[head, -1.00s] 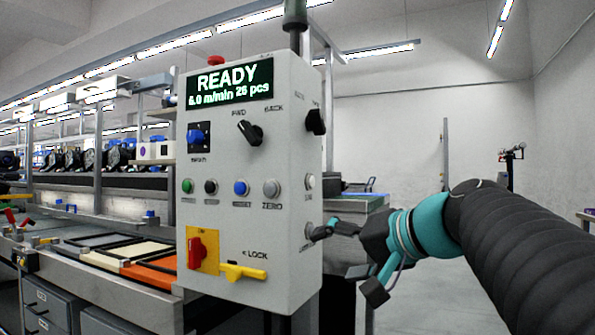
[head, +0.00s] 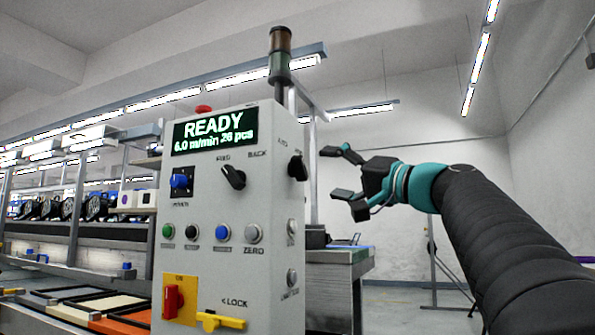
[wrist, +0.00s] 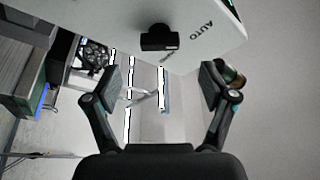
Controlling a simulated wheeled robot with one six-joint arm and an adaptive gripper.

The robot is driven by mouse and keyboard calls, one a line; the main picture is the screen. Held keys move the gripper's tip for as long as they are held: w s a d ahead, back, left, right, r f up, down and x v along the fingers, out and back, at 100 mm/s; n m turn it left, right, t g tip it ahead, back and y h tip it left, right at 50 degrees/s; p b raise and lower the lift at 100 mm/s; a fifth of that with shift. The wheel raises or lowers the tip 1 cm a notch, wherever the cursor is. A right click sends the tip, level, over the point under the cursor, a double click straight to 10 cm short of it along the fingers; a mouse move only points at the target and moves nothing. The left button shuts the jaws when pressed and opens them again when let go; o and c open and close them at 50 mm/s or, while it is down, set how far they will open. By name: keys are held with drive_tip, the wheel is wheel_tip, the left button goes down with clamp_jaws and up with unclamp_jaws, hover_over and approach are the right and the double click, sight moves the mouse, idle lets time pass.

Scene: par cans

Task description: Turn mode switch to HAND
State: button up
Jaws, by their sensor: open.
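The mode switch (head: 297,168) is a black knob on the narrow right side face of the grey control box (head: 215,275). In the wrist view the mode switch (wrist: 160,38) is near the top centre, with the word AUTO beside it on the right; its other label is not readable. My gripper (head: 338,173) is to the right of the knob at about its height, fingers pointing at the side face. In the wrist view my gripper (wrist: 162,84) is open and empty, with the knob beyond and between the fingers, apart from them.
The front panel has a display (head: 214,129) reading READY, a FWD/BACK knob (head: 233,177), several buttons, a red switch (head: 173,301) and a yellow lock lever (head: 221,321). Two buttons sit below the mode switch on the side face. A stack light (head: 280,55) rises behind the box. Space to the right is free.

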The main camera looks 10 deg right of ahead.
sight(304, 168)
drive_tip(key=p+x, duration=0.1)
drive_tip(key=x, duration=0.6)
drive_tip(key=shift+w+a+r, duration=0.1)
drive_tip(key=shift+w+a, duration=0.15)
drive_tip(key=c, duration=1.2)
